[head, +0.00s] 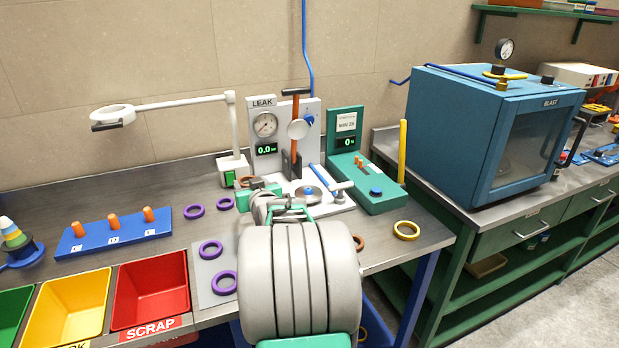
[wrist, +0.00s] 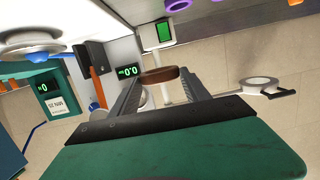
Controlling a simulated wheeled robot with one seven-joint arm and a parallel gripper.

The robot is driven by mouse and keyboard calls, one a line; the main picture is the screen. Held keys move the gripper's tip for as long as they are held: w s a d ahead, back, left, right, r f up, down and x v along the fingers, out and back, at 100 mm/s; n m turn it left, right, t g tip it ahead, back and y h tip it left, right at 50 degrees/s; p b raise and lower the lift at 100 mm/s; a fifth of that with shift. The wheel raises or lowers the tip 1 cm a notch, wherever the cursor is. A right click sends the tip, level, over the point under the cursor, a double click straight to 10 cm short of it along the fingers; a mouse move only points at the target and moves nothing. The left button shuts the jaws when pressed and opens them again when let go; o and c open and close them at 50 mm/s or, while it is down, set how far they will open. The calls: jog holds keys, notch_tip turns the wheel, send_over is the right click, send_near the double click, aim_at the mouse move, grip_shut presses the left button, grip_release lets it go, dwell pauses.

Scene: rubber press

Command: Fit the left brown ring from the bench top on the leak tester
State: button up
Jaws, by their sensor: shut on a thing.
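My gripper (wrist: 165,88) is shut on a brown ring (wrist: 160,74), held between its fingertips in the wrist view. In the head view the held ring (head: 251,182) shows just beyond my gripper (head: 258,190), partly hidden, at the left front of the leak tester (head: 265,150). The leak tester has a round gauge, a green 0.0 display, an orange lever and a pale base with a round metal and blue seat (head: 312,192). The seat appears empty and lies right of the held ring. A second brown ring (head: 358,242) lies on the bench right of my arm.
Several purple rings (head: 210,250) lie on the bench to the left. A yellow ring (head: 406,230) lies at right. A lamp (head: 231,125) stands behind left. Red (head: 152,288) and yellow bins sit front left.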

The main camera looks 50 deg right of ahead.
aim_at(311, 198)
jog(key=s+d+h, duration=0.1)
jog(key=s+d, duration=0.2)
jog(key=d, duration=0.2)
jog(key=s+d+m+g, duration=0.1)
jog(key=s+d, duration=0.2)
jog(key=d, duration=0.2)
jog(key=s+d+h+b, duration=0.1)
jog(key=s+d, duration=0.1)
jog(key=d, duration=0.4)
jog(key=shift+s+f+m+h, duration=0.2)
jog(key=shift+s+m+h, duration=0.1)
jog(key=shift+s+m, duration=0.1)
jog(key=shift+f+b, duration=0.7)
jog(key=shift+f, duration=1.65)
jog(key=shift+s+a+b, duration=0.1)
jog(key=shift+s+b, duration=0.1)
jog(key=shift+b, duration=0.3)
jog(key=shift+f+b, duration=1)
jog(key=shift+b, duration=0.95)
jog(key=shift+r, duration=0.1)
jog(key=o, duration=1.4)
